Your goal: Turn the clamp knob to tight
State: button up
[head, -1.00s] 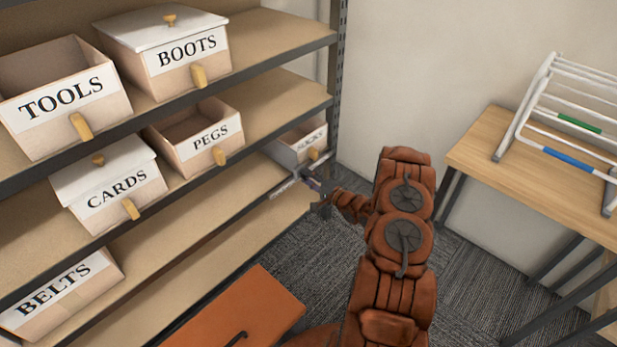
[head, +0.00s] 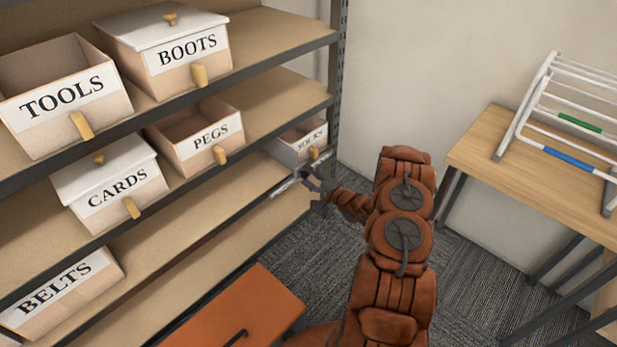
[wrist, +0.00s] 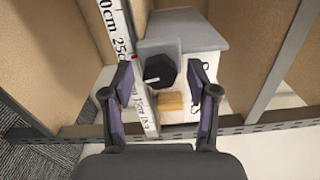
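The clamp knob (wrist: 158,70) is black and faceted with a short white mark. It sits on a grey clamp body (wrist: 160,49) beside a white ruler bar with printed numbers (wrist: 122,40). My gripper (wrist: 160,80) is open, with one purple-grey finger on each side of the knob and a visible gap to it. In the head view my gripper (head: 322,196) is at the right end of the shelf, by the clamp bar (head: 290,186). The knob is too small to make out there.
Boxes labelled PEGS (head: 196,140) and CARDS (head: 110,185) stand to the left. A wooden table (head: 500,165) with a white rack (head: 560,115) is at the right. Carpet (head: 345,230) lies below.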

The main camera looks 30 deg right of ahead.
jog(key=v, duration=1.2)
dwell(0.6)
